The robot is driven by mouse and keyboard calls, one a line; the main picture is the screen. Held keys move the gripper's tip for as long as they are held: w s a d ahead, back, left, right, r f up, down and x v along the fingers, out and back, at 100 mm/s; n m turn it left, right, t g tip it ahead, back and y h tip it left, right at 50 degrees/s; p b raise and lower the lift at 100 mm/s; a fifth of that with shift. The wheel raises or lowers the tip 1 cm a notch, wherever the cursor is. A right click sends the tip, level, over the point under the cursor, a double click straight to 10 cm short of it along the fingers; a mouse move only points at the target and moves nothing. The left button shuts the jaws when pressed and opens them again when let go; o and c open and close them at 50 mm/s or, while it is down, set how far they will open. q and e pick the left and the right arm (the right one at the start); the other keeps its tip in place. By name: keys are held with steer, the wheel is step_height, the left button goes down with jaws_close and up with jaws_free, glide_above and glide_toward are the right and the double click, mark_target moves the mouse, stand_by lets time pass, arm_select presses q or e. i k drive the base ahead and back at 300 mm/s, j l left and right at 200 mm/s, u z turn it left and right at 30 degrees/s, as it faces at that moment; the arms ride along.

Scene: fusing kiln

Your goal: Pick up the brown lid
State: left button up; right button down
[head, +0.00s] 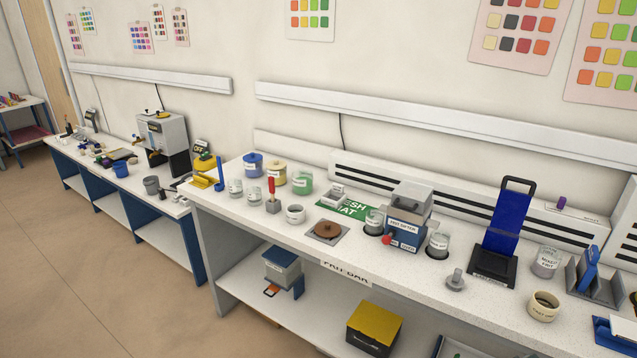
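Neither of my grippers shows in this view.
A white cup (295,214) stands left of the lid, and a red-handled tool (272,194) in a block is beyond it. Right of the lid are a jar (374,222) and a grey sifter box (407,217). A green mat (345,207) lies behind.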

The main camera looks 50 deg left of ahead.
mark_target(328, 230)
steer(key=u, duration=1.8)
